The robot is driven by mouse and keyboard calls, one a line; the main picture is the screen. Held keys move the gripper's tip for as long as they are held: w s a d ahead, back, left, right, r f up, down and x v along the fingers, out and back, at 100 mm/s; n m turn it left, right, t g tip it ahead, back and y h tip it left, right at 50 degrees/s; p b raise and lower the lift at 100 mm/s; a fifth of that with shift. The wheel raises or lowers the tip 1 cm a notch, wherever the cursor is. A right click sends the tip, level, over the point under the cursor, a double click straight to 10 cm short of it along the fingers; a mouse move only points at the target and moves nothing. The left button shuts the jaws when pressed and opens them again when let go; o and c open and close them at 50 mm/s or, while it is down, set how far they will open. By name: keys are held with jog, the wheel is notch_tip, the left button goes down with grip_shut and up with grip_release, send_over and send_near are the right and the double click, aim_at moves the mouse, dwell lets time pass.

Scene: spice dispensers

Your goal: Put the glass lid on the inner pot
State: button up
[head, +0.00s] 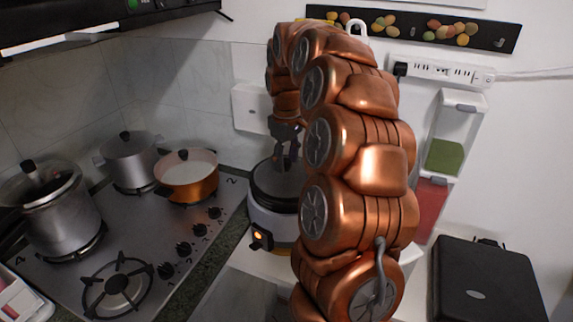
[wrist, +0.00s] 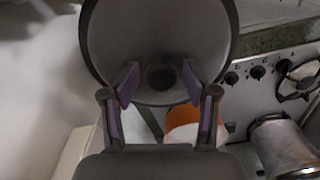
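The glass lid (wrist: 205,40) is a round grey disc with a dark rim at the top of the wrist view. In the head view the lid (head: 292,178) lies over the top of the white cooker (head: 272,222). The inner pot is hidden beneath it, and I cannot tell if the lid sits evenly. My gripper (wrist: 158,82) is above the lid, its two fingers spread on either side of the knob with gaps. In the head view my gripper (head: 287,150) points down at the lid, partly hidden by my arm.
The stove (head: 140,225) at left holds an orange pot (head: 198,187), a silver pot (head: 128,162) and a larger pot (head: 55,215). A black case (head: 490,290) lies at right. A wall dispenser (head: 445,155) and a power strip (head: 440,70) are behind.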

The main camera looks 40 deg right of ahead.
aim_at(287, 160)
jog(key=shift+r+b, duration=1.15)
jog(key=shift+r, duration=2.85)
jog(key=shift+r+p, duration=0.65)
jog(key=shift+r, duration=0.7)
jog(key=s+a+f, duration=0.3)
jog(key=s+a, duration=0.3)
jog(key=a, duration=0.3)
jog(key=s+a+f, duration=0.3)
jog(key=s+a, duration=0.3)
jog(key=a, duration=0.2)
jog(key=s+a+f+m+g, duration=0.1)
jog(key=s+a+f, duration=0.2)
jog(key=s+f, duration=0.3)
jog(key=s+a+f+m, duration=0.2)
jog(key=s+a+f, duration=0.2)
jog(key=s, duration=0.8)
jog(key=shift+s+f+g, duration=0.25)
jog(key=shift+f+g, duration=0.15)
jog(key=shift+f, duration=0.5)
jog(key=shift+d, duration=0.1)
